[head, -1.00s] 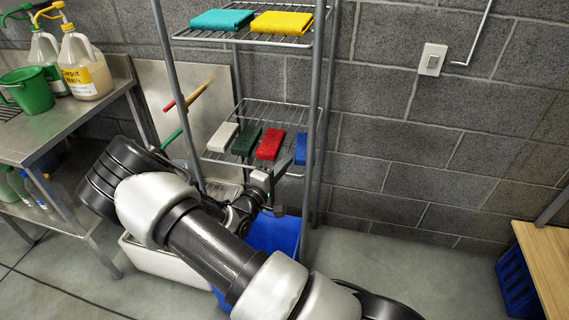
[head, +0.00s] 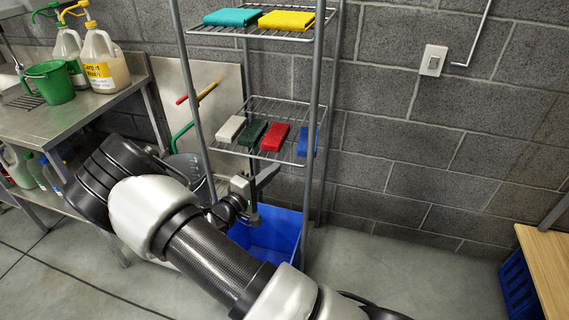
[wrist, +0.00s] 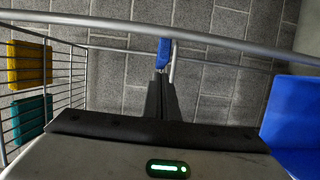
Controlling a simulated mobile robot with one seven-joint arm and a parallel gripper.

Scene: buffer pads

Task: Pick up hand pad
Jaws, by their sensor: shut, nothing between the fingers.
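Which one is the hand pad I cannot tell. My gripper (head: 270,176) is below and in front of the shelf, shut and empty. In the wrist view my gripper's dark fingers (wrist: 161,84) are together, and the blue pad (wrist: 164,52) shows just past their tips. Whether they touch it is unclear.
The upper shelf holds a teal pad (head: 231,17) and a yellow pad (head: 286,21). A blue bin (head: 278,237) stands under the rack. Shelf posts and wires are close to my arm.

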